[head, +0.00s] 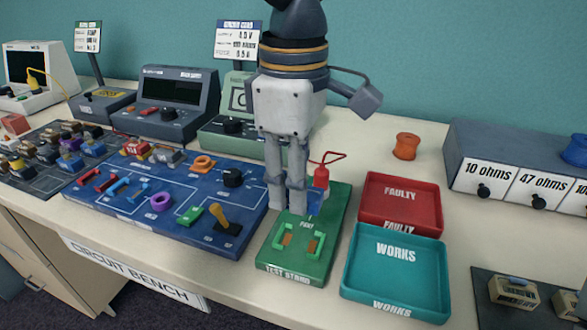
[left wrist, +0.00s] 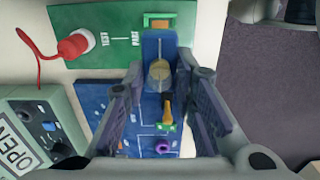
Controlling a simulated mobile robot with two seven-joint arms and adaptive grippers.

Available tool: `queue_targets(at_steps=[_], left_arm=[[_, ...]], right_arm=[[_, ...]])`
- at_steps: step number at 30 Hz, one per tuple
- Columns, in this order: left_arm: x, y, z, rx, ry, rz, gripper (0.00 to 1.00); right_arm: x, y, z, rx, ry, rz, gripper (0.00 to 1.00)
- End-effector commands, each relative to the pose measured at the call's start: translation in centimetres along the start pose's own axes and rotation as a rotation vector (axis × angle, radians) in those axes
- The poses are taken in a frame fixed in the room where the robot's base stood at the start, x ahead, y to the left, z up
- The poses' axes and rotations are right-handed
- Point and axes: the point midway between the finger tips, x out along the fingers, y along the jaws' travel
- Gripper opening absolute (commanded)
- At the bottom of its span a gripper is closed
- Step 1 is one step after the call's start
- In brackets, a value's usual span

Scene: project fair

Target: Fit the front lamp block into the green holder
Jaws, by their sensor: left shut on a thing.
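The green holder (head: 299,243) is a pair of green brackets with copper contacts on the green test stand (head: 262,261). My left gripper (head: 288,207) points down just behind it and is shut on a blue lamp block (head: 315,207). In the head view the fingers hide most of the block. In the left wrist view the blue lamp block (left wrist: 153,46) shows a round yellowish lamp between the fingers (left wrist: 156,100). Its far end lies in front of the holder (left wrist: 186,22), hiding part of it. I cannot tell whether they touch.
A red probe (head: 321,177) stands on the stand behind the gripper. The blue circuit board (head: 130,212) lies to the left, with a dark mat of several blocks (head: 40,188) beyond. A red FAULTY tray (head: 400,193) and teal WORKS tray (head: 397,275) are to the right.

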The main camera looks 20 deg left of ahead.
Motion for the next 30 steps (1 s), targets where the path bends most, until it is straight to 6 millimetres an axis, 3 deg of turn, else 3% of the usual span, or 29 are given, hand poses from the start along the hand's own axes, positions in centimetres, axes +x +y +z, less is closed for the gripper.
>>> queue_targets(at_steps=[9,15,30], left_arm=[[4.1,-0.1,0.0,0.001,0.000,-0.004,0.00],[5.7,-0.1,0.0,0.000,0.000,-0.001,0.00],[6.1,-0.1,0.0,0.000,-0.001,-0.001,0.00]], right_arm=[[0.0,0.0,0.0,0.000,0.000,0.000,0.40],[0.0,0.0,0.0,0.000,0.000,0.000,0.40],[0.0,0.0,0.0,0.000,0.000,0.000,0.40]])
